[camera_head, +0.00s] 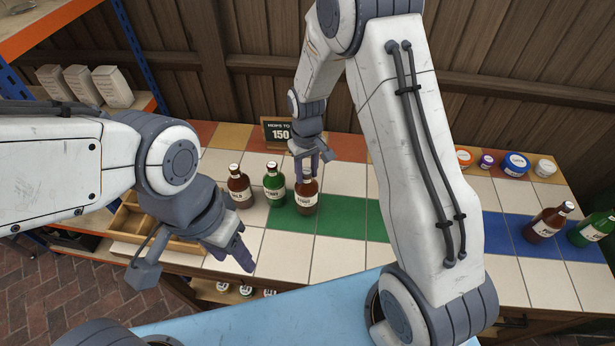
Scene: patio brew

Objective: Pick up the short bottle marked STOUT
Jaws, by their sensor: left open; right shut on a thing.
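A short brown bottle (306,198) with a white label stands upright at the left end of the green tile strip. Its label seems to read STOUT, though the print is small. My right gripper (309,172) comes down from above and is shut on the neck of this bottle, hiding its top. A green bottle (274,186) and another brown bottle (239,190) stand upright just to its left. My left gripper (200,272) is open and empty, in front of the counter's left part and apart from the bottles.
A sign marked 150 (278,133) stands behind the bottles. A wooden crate (128,222) is at the left. Several tubs (515,164) sit at the back right.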

